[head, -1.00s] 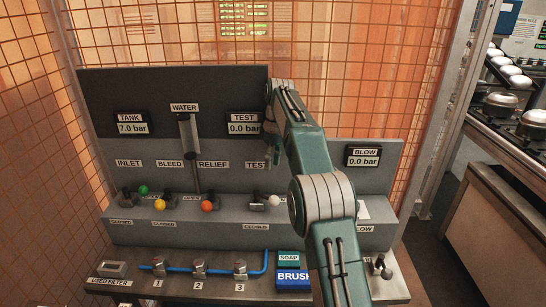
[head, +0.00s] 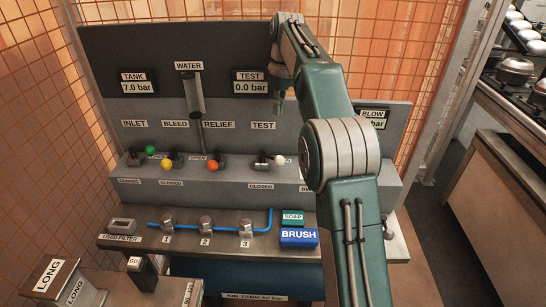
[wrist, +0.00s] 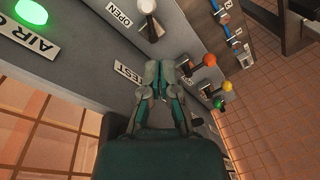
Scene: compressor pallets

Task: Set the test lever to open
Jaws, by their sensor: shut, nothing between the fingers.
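The test lever (head: 279,160) has a white ball knob and sits under the TEST label (head: 263,125), its knob pointing right in the head view. A CLOSED label (head: 261,186) is below it. In the wrist view the white knob (wrist: 148,6) is at the top, beside an OPEN label (wrist: 119,15). My gripper (head: 281,106) is above the lever and apart from it, in front of the panel. In the wrist view my gripper (wrist: 168,66) has its fingers together and empty, near the TEST label (wrist: 125,77).
Left of the test lever stand levers with orange (head: 213,166), yellow (head: 167,164) and green (head: 151,150) knobs. The TEST display (head: 250,88) reads 0.0 bar and the TANK display (head: 138,87) 7.0 bar. A blue BRUSH holder (head: 299,236) is on the bench below.

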